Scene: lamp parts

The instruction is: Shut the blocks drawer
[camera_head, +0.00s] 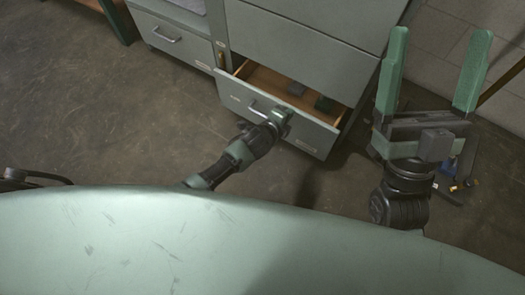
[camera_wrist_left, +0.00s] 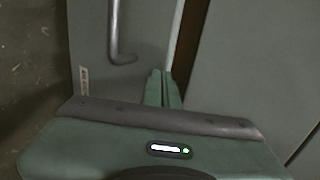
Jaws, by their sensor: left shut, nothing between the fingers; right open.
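The blocks drawer (camera_head: 237,97) is a grey drawer low in the cabinet, and it stands partly open. Dark blocks (camera_head: 325,103) lie inside it. My left gripper (camera_head: 284,112) is shut and empty at the drawer's front, near the middle of its upper edge; I cannot tell whether it touches. In the left wrist view the shut fingers (camera_wrist_left: 162,88) are beside the drawer front, with its bar handle (camera_wrist_left: 115,35) to their left. My right gripper (camera_head: 435,70) is open and empty, raised to the right of the drawer.
The grey cabinet (camera_head: 300,50) has a closed drawer (camera_head: 172,40) at its left. Small parts lie on a dark thing (camera_head: 455,183) on the floor at the right, partly hidden by my right arm. The floor (camera_head: 90,120) left of the drawer is clear.

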